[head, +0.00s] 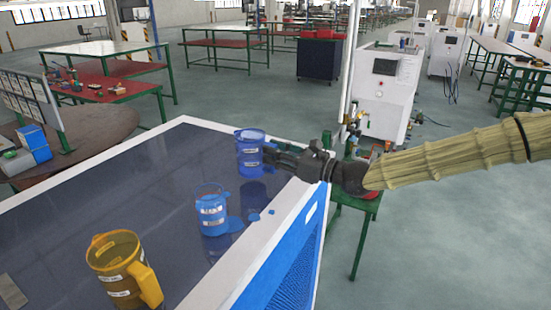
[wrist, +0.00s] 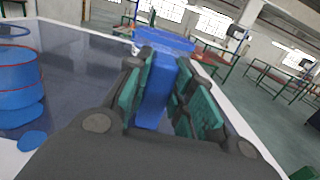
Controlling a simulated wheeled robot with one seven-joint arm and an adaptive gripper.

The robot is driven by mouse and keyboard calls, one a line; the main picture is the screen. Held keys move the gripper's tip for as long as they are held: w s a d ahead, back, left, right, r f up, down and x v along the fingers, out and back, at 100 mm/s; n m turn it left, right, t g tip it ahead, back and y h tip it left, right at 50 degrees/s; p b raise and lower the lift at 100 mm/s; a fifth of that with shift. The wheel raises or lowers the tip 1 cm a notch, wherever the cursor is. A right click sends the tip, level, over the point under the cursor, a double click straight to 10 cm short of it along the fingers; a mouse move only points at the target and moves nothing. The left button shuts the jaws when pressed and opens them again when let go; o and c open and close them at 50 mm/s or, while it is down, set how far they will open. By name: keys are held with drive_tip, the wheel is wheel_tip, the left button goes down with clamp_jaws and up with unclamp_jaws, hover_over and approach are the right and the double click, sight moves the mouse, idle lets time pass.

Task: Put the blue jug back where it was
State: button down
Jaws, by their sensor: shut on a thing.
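The blue jug (head: 250,158) is at the far right part of the dark tabletop, near its white rim. My gripper (head: 272,155) reaches in from the right and is shut on the jug's handle. In the wrist view the blue handle (wrist: 156,90) stands between the green finger pads, with the jug's body (wrist: 168,42) beyond it. The jug looks upright. A dark reflection shows below it, and I cannot tell whether its base touches the table.
A second blue vessel with a red rim (head: 211,210) stands nearer, with flat blue patches (head: 234,223) beside it. A yellow jug (head: 122,272) stands at the front. The white table rim (head: 262,243) runs along the right. Dark tabletop (head: 130,190) left of the jugs is clear.

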wheel_tip(320, 180, down, 2)
drive_tip(key=shift+w+f+p, duration=0.1)
drive_tip(key=shift+f+p, duration=0.05)
drive_tip(key=shift+p, duration=0.4)
drive_tip(key=shift+f, duration=0.1)
drive_tip(key=c, duration=1.2)
unclamp_jaws()
drive_tip(key=shift+f, duration=0.1)
drive_tip(key=shift+c, duration=0.2)
drive_tip(key=shift+s+d+b, duration=0.35)
drive_tip(key=shift+d, duration=0.2)
drive_tip(key=b+v, duration=0.3)
drive_tip(key=v, duration=0.7)
drive_tip(key=shift+s+d, duration=0.25)
drive_tip(key=shift+d, duration=0.05)
